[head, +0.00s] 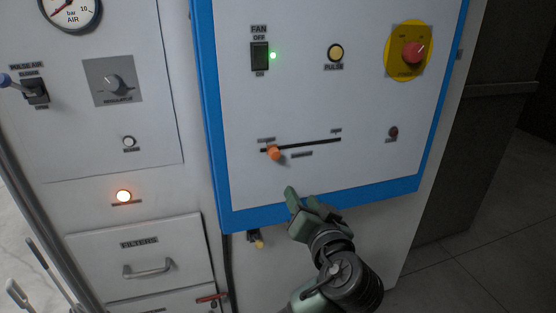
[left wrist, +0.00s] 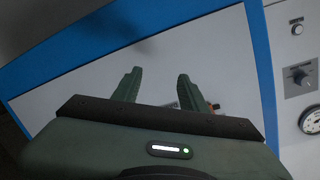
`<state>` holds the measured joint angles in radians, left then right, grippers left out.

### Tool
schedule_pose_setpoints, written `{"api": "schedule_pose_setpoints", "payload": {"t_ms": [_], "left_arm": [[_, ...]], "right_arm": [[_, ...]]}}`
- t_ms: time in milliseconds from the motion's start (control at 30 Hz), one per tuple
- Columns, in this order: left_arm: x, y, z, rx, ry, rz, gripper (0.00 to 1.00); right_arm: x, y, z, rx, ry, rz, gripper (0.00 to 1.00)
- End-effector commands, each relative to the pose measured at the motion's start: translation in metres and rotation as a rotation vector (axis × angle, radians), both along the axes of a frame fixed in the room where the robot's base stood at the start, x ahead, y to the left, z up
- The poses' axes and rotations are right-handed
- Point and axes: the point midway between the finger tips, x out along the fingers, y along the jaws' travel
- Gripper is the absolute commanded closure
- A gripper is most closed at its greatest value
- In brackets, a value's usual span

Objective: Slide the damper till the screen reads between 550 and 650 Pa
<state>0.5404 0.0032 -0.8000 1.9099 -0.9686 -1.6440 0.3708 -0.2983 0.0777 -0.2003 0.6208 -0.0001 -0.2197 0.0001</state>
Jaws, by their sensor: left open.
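The damper's orange knob (head: 273,153) sits near the left end of a dark horizontal slot (head: 315,144) on the white panel. No pressure screen shows in either view. My left gripper (head: 300,200) is in front of the panel's lower part, below and to the right of the knob and apart from it. In the left wrist view its two green fingers (left wrist: 158,76) are spread with nothing between them. My right gripper is not in view.
The blue-framed panel (head: 330,207) carries a fan switch (head: 260,56) with a lit green lamp, a pulse button (head: 336,53) and a red emergency knob (head: 414,53). A yellow-tipped valve (head: 257,240) is below. A cabinet with a filters drawer (head: 145,258) stands left.

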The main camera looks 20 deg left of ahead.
Motion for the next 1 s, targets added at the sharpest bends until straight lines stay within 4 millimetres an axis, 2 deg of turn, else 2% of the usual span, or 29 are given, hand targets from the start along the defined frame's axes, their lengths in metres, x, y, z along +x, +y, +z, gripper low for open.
{"api": "schedule_pose_setpoints", "payload": {"t_ms": [33,133,200,300,433,800,1000], "left_arm": [[-0.010,0.000,0.022,-0.025,-0.054,0.014,0.57],[-0.032,0.004,0.058,-0.080,-0.150,0.051,0.57],[-0.047,0.007,0.077,-0.120,-0.204,0.073,0.57],[-0.060,0.012,0.091,-0.156,-0.248,0.092,0.57],[-0.053,0.020,0.095,-0.160,-0.256,0.101,0.57],[-0.006,0.050,0.094,-0.157,-0.253,0.099,0.57],[0.002,0.056,0.092,-0.160,-0.253,0.098,0.57]], "right_arm": [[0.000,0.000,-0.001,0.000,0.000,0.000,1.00],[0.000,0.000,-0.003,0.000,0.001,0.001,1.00],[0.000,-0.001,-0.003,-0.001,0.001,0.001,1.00],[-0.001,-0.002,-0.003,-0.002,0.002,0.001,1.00],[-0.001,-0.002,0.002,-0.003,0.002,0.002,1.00],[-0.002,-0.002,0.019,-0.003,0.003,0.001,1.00],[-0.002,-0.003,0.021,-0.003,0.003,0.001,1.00]]}}
